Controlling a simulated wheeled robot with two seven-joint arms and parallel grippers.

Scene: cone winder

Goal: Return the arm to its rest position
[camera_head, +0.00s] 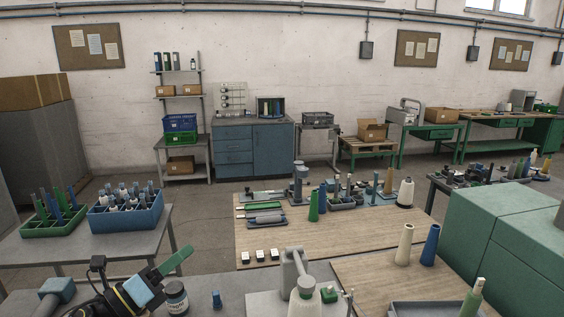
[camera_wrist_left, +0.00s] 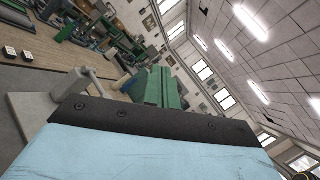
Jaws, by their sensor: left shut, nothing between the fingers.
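My left arm comes in at the lower left of the head view, bent, with black links and a light blue pad. Its gripper (camera_head: 178,259) has green fingers that point up and to the right, above the front work surface. The left wrist view shows the same green fingers (camera_wrist_left: 158,86) side by side and closed, with nothing held between them. The light blue wrist casing and a black strip fill the lower part of that view. My right gripper is in neither view.
A dark jar (camera_head: 175,298) and a small blue piece (camera_head: 216,299) stand just below and right of the left gripper. A grey machine arm (camera_head: 293,275) rises farther right. A blue bin (camera_head: 126,218) and green crate (camera_head: 48,226) sit on the left table.

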